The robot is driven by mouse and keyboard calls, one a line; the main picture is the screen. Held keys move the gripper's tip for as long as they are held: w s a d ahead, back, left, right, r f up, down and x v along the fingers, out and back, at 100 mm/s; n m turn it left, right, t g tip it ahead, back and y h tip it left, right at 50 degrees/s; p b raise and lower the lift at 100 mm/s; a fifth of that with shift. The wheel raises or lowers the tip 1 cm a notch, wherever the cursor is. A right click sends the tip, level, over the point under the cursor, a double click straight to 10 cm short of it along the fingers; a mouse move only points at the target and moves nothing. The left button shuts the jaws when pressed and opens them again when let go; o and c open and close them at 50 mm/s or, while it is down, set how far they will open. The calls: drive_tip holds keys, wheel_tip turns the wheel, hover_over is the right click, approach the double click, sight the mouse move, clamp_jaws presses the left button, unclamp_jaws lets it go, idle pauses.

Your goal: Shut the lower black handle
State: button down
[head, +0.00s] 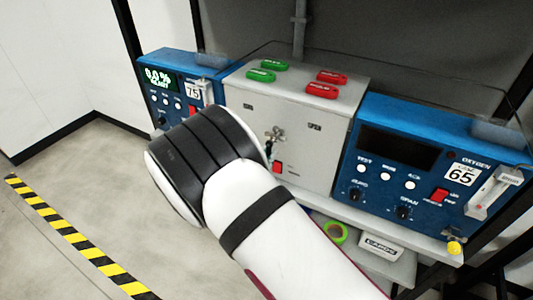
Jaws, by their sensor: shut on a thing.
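My white and black arm covers the lower front of the grey box (233,98) in the middle of the shelf. My gripper is hidden behind the arm, so I cannot see its fingers or what they touch. A silver fitting (276,133) shows on the box front beside my arm, with a small dark part just below it. I cannot tell if that dark part is the lower black handle. No other black handle on the box is clearly visible, and its position is hidden.
Blue analysers stand either side: 75 (209,63) left, 65 (385,108) right. Green and red tags (325,75) lie on the box. A red switch (278,168) is beside my arm. Green tape (335,233) and a white box (381,247) sit below. The left floor is clear.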

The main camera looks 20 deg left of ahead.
drive_tip(key=shift+w+d+r, duration=0.1)
drive_tip(key=shift+w, duration=0.15)
drive_tip(key=c, duration=1.6)
unclamp_jaws()
drive_tip(key=shift+s, duration=0.15)
drive_tip(key=s+a, duration=0.1)
drive_tip(key=s, duration=1)
drive_tip(key=shift+s, duration=0.4)
